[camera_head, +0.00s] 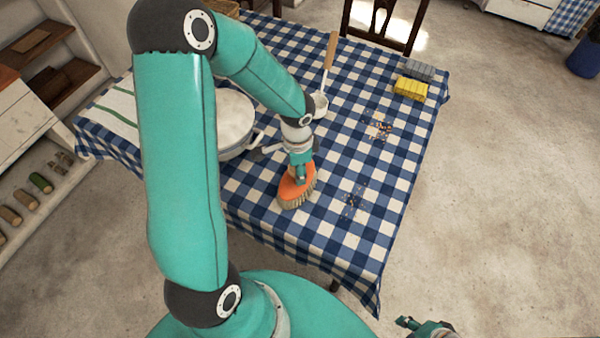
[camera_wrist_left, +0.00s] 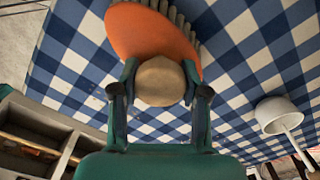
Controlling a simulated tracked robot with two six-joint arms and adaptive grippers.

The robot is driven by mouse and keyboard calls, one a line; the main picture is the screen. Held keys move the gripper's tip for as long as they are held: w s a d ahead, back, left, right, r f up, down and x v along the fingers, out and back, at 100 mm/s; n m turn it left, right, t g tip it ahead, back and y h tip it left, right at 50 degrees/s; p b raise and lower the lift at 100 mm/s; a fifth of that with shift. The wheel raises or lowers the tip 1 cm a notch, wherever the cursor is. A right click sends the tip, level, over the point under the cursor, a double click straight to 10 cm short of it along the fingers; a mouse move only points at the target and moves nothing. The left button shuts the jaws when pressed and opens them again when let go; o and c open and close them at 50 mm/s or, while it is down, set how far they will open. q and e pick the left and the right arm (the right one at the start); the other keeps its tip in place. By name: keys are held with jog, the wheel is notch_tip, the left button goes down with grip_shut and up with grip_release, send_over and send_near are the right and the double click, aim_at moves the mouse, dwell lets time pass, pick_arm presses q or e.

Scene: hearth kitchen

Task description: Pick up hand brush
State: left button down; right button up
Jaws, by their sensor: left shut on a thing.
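The hand brush (camera_head: 293,191) has an orange body and pale bristles. It is at the checked table, bristles facing down; I cannot tell whether they touch the cloth. My left gripper (camera_head: 299,171) is shut on the brush's handle. In the left wrist view the round, tan handle end sits between the two fingers of the gripper (camera_wrist_left: 158,84), with the orange body (camera_wrist_left: 150,35) beyond it. My right gripper (camera_head: 405,322) shows only partly at the bottom edge of the head view, off the table, and its jaw state is unclear.
The table (camera_head: 255,215) has a blue and white checked cloth. A white pot (camera_head: 233,118) stands left of the brush, a ladle (camera_head: 320,100) with a wooden handle behind it. Crumbs (camera_head: 378,127) lie to the right, with yellow (camera_head: 410,88) and grey (camera_head: 420,69) sponge-like blocks farther back.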

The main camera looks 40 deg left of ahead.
pick_arm(q)
notch_tip(320, 180, up, 20)
dwell(0.5)
jog(key=shift+f, duration=0.1)
